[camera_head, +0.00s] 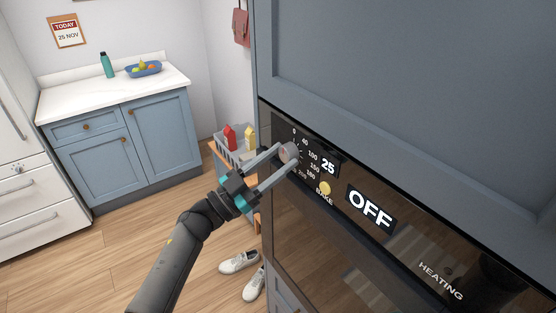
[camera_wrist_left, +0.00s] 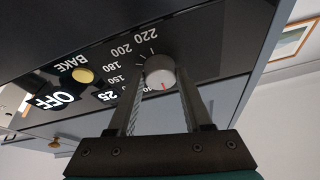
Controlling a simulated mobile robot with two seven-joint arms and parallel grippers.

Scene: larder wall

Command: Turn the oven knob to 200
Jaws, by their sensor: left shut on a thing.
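The oven knob (camera_head: 289,152) is a round, pale grey dial on the black oven panel (camera_head: 405,247). In the left wrist view the knob (camera_wrist_left: 160,72) shows a red mark at its lower edge, on the low-number side of the scale. Printed numbers run around it, with 200 (camera_wrist_left: 121,51) and 220 near its upper left. My left gripper (camera_head: 286,157) is shut on the knob, one finger at each side. The temperature display (camera_head: 328,166) reads 25 and a larger display (camera_head: 370,209) reads OFF. My right gripper is not in view.
A yellow BAKE button (camera_head: 325,188) sits close to the knob. Blue cabinet doors (camera_head: 420,80) rise above the panel. A crate with red and yellow items (camera_head: 238,145) stands behind my gripper. White shoes (camera_head: 239,262) lie on the wooden floor.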

